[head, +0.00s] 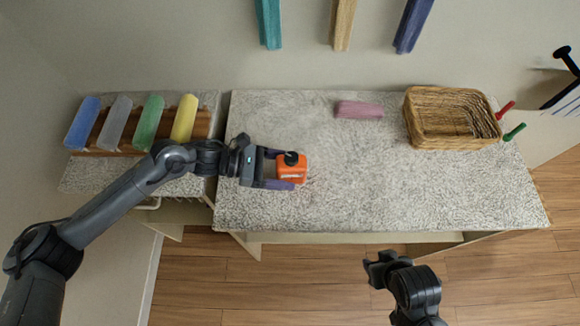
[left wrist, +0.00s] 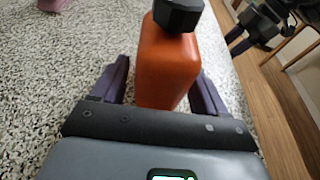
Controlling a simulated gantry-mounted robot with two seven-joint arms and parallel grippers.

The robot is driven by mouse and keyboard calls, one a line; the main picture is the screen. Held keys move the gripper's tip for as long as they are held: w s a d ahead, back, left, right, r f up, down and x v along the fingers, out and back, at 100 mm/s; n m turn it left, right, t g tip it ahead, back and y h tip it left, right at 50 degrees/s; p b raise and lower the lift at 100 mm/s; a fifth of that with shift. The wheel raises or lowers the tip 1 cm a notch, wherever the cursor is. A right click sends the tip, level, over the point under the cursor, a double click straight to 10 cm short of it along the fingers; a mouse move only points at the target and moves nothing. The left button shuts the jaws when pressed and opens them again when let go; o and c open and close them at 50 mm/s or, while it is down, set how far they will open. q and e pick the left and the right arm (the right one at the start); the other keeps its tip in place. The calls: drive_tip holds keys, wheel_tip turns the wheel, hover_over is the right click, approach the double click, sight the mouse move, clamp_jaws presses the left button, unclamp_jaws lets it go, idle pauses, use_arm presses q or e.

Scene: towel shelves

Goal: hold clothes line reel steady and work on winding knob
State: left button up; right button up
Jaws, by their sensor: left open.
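The clothes line reel is an orange box (head: 292,173) with a black winding knob (head: 291,158) on top. It stands on the speckled counter, left of its middle. My left gripper (head: 280,169) is at the reel from the left, with its fingers spread on either side of the orange body. In the left wrist view the orange body (left wrist: 166,65) stands between the two purple fingers, with gaps visible beside it, and the knob (left wrist: 178,14) is at the top. My right arm (head: 405,285) hangs over the floor in front of the counter; its gripper's jaws cannot be made out.
A folded pink towel (head: 359,109) and a wicker basket (head: 423,139) lie at the back of the counter (head: 400,190). Several rolled towels (head: 149,122) sit on a rack at left. The counter right of the reel is clear.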

use_arm(q)
drive_tip(key=shift+d+f, duration=0.15)
drive_tip(key=shift+d, duration=0.3)
drive_tip(key=c, duration=0.6)
idle(0.7)
